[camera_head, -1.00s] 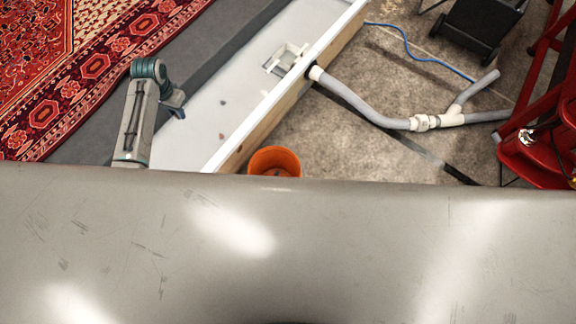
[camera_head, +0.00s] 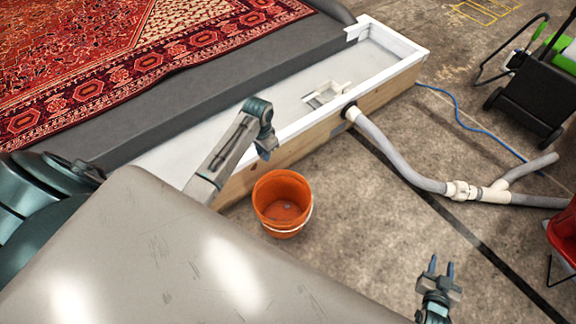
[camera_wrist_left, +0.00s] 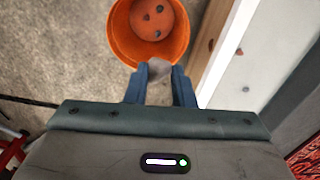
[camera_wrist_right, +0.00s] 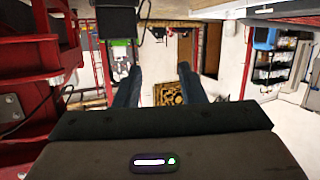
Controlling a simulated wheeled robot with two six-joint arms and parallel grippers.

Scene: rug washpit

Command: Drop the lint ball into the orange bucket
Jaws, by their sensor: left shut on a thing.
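The orange bucket (camera_head: 279,187) stands upright on the concrete floor beside the wooden-sided trough. My left gripper (camera_head: 266,152) is above the trough's near edge, up and left of the bucket in the head view. In the left wrist view, my left gripper (camera_wrist_left: 161,72) is shut on a small grey lint ball (camera_wrist_left: 159,68). The ball overlaps the near rim of the bucket (camera_wrist_left: 122,32) there. Small dark spots show on the bucket's bottom. In the head view the lint ball cannot be made out. My right gripper (camera_head: 441,267) is open and empty over the floor at lower right.
The white trough (camera_head: 290,110) runs beside a grey ledge with a red patterned rug (camera_head: 110,60). A grey drain hose (camera_head: 390,150) leaves its side. A black wheeled machine (camera_head: 540,95) stands at upper right. Red equipment (camera_head: 563,235) is at the right edge. Floor around the bucket is clear.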

